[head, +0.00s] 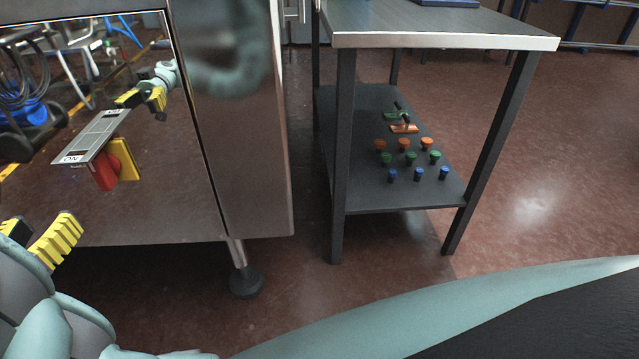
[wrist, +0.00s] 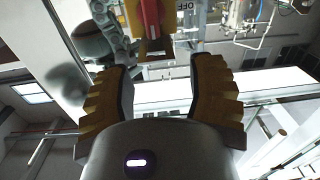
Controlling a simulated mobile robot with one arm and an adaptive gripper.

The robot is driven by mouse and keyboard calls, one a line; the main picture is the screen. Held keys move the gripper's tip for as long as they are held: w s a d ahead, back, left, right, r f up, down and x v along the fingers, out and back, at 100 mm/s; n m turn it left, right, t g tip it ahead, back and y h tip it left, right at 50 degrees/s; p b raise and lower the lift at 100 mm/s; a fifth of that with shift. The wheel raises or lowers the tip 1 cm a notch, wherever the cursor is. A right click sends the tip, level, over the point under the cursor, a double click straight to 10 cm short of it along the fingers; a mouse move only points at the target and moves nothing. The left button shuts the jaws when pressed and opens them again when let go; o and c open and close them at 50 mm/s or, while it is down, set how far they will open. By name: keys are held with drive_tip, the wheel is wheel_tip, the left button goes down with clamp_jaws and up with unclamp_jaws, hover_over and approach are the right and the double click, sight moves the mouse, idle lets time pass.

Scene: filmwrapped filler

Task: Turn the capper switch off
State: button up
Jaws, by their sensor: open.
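The capper switch is a red handle (head: 105,171) on a yellow base (head: 124,160), mounted on the shiny steel cabinet front at the left of the head view. A grey plate (head: 96,137) beside it reads ON at its lower left end; a small label at the upper end is too small to read there. In the wrist view the red handle (wrist: 150,18) stands ahead of the fingers, with an upside-down OFF label (wrist: 187,9) to its right. My gripper (head: 43,222) has yellow ribbed fingers, open and empty, apart from the handle. It also shows in the wrist view (wrist: 162,68).
The cabinet front (head: 160,210) mirrors my gripper and the room. To its right stands a steel-topped table (head: 430,35); its dark lower shelf (head: 360,190) holds several coloured buttons and two small switches. Reddish floor (head: 560,170) lies open at the right.

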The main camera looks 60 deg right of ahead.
sight(95, 173)
drive_tip(key=shift+m, duration=0.5)
drive_tip(key=x, duration=1)
drive_tip(key=s+d+f+x, duration=0.1)
drive_tip(key=x, duration=0.4)
drive_tip(key=shift+w+d, duration=0.1)
clamp_jaws()
drive_tip(key=shift+f, duration=0.1)
